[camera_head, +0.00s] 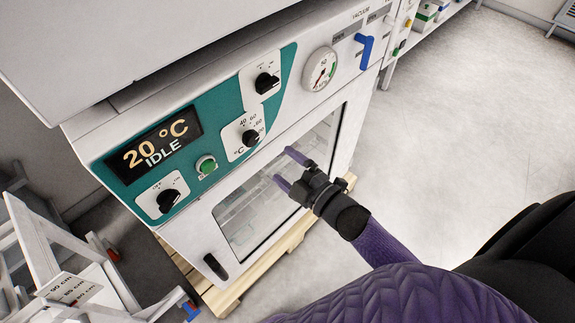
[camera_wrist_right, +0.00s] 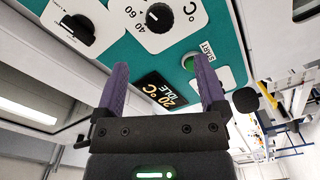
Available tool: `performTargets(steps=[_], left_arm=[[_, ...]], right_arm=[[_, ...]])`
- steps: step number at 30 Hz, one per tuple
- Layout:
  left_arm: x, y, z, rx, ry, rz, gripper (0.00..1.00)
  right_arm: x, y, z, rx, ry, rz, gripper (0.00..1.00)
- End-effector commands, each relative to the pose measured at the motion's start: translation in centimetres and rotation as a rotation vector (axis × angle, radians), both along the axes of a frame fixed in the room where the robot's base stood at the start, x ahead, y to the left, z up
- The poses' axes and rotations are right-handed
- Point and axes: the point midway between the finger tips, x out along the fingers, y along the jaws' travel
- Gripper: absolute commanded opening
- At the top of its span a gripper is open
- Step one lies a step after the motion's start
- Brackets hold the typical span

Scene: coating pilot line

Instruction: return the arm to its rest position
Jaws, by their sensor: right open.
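My right gripper (camera_head: 287,168) is in front of the glass door of a white oven with a teal control panel. Its two purple fingers are apart and nothing is between them. In the right wrist view my right gripper (camera_wrist_right: 163,85) also shows open and empty, with the panel beyond its fingers. My right arm (camera_head: 385,245) reaches in from the lower right. My left gripper is not in view.
The oven (camera_head: 195,232) stands on a wooden pallet (camera_head: 232,292). Its panel carries a display (camera_head: 155,143) reading 20 °C IDLE, a green button (camera_head: 206,165), knobs, a gauge (camera_head: 320,69) and a blue lever (camera_head: 365,49). A white frame (camera_head: 40,240) stands at left. The floor at right is clear.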

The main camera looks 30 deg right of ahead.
Motion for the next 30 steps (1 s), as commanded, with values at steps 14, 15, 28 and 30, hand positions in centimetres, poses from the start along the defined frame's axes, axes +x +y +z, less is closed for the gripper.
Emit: performTargets(steps=[14,15,28,30], left_arm=[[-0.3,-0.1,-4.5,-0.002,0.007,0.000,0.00],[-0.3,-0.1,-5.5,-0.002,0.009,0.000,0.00],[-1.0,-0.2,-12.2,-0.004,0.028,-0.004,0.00],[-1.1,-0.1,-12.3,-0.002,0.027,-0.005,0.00]], right_arm=[[-4.4,-1.8,-16.0,0.169,0.443,-0.205,0.91],[-6.4,-2.2,-20.0,0.211,0.564,-0.269,0.91],[-32.6,-1.6,-41.6,0.409,1.512,-0.884,0.91],[-33.8,-1.5,-41.8,0.412,1.546,-0.914,0.91]])
